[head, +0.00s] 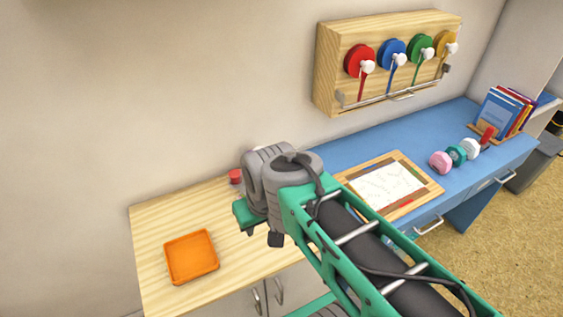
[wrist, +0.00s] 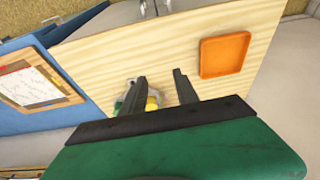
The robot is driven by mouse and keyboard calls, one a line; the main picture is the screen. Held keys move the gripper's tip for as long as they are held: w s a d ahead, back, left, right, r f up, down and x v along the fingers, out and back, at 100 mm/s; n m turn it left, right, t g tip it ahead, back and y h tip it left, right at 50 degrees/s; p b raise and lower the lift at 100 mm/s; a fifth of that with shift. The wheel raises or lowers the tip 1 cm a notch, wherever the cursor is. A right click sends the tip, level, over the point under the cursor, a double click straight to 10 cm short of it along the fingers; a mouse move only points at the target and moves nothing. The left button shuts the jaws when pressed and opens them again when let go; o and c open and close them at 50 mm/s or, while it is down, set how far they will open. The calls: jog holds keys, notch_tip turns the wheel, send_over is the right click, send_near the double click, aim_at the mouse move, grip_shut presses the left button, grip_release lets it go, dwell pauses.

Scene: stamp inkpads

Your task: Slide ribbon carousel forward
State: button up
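In the wrist view my gripper (wrist: 160,75) points down over the light wooden counter, its two dark fingers apart with bare wood showing between their tips. A small object with yellow, green and white parts (wrist: 152,103) sits on the counter, seen between and behind the fingers and partly covered by them. It may be the ribbon carousel, but too little shows to be sure. In the head view my arm hides most of that spot; a small red piece (head: 235,176) shows just beyond it. I cannot tell whether the fingers touch the object.
An orange tray (head: 191,257) lies on the wooden counter (head: 150,222). A framed board with paper (head: 388,186) lies on the blue desk (head: 350,150). A wooden rack (head: 327,65) with colored ribbon spools hangs on the wall. Stampers (head: 457,155) and books (head: 497,112) stand at right.

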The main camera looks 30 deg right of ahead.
jog(key=shift+o, duration=0.8)
jog(key=shift+w+d+r, duration=0.1)
jog(key=shift+w+r, duration=0.05)
jog(key=shift+w, duration=0.05)
jog(key=o, duration=0.4)
jog(key=w+d+n, duration=0.1)
jog(key=w+n, duration=0.1)
jog(key=w+d+r+n+g+p, duration=0.1)
jog(key=w+d+n, duration=0.1)
jog(key=w, duration=0.1)
jog(key=w+d+n+p, duration=0.1)
jog(key=w+d+n, duration=0.1)
jog(key=w, duration=0.1)
jog(key=shift+w+r+g, duration=0.15)
jog(key=shift+r+g, duration=0.15)
jog(key=shift+o, duration=0.8)
jog(key=w+d+f+n, duration=0.1)
jog(key=w+d+n, duration=0.1)
jog(key=d, duration=0.1)
jog(key=w+d+f+n+g+p, duration=0.1)
jog(key=w+d+f+n, duration=0.1)
jog(key=w+d+n, duration=0.1)
jog(key=w+d+f+n, duration=0.2)
jog(key=d, duration=0.2)
jog(key=shift+w+n+g, duration=0.4)
jog(key=shift+w+d+f, duration=0.1)
notch_tip(320, 180, down, 8)
jog(key=shift+r+p, duration=0.15)
jog(key=shift+p, duration=0.7)
